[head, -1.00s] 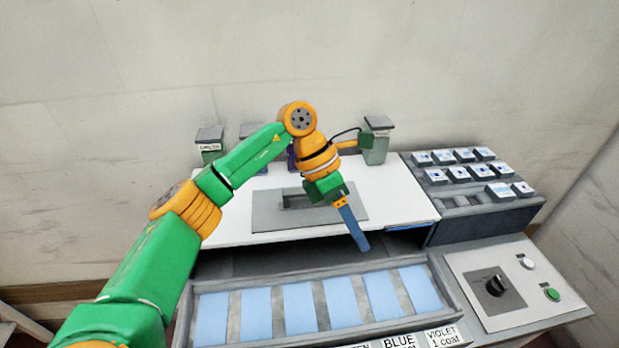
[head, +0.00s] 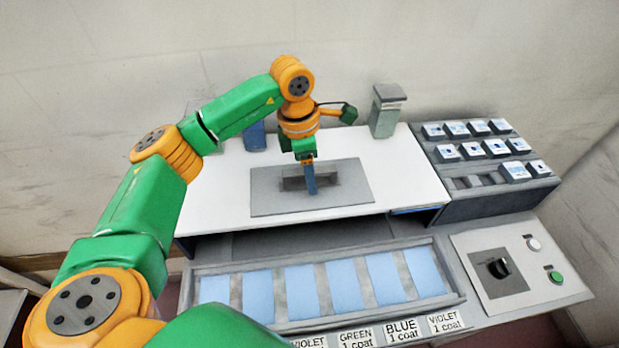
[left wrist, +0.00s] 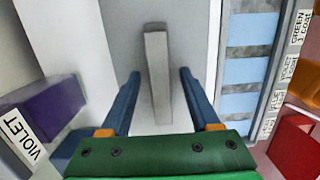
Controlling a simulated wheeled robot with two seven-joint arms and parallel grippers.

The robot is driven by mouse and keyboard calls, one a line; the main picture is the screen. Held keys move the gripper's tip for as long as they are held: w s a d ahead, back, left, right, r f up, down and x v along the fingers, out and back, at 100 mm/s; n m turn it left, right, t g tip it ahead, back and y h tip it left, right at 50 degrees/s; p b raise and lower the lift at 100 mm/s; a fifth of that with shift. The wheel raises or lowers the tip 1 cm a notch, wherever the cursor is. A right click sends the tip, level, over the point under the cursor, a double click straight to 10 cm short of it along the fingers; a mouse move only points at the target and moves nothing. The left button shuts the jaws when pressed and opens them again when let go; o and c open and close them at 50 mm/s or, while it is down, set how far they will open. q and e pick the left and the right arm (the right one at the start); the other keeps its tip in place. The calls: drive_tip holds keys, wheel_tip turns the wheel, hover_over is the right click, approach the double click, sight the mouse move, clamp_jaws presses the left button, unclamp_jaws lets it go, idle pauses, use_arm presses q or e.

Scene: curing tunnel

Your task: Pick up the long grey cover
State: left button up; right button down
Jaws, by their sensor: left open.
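The long grey cover (head: 350,185) is a flat grey plate lying on the white top of the machine in the head view. A raised grey bar (head: 292,184) runs along its middle, partly hidden by my gripper. In the left wrist view the bar (left wrist: 157,65) lies lengthwise between my two blue fingers, with the grey plate (left wrist: 125,35) around it. My left gripper (head: 311,190) points down over the cover, open and empty. I cannot tell whether the fingertips are beside the bar or still above it. My right gripper is not in view.
A tray of blue strips (head: 344,289) lies in front, with colour labels along its edge. At right are a rack of small blocks (head: 486,150) and a panel with a black knob (head: 499,268).

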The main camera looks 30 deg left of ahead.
use_arm(q)
drive_tip(key=shift+f, duration=0.25)
idle(0.3)
clamp_jaws()
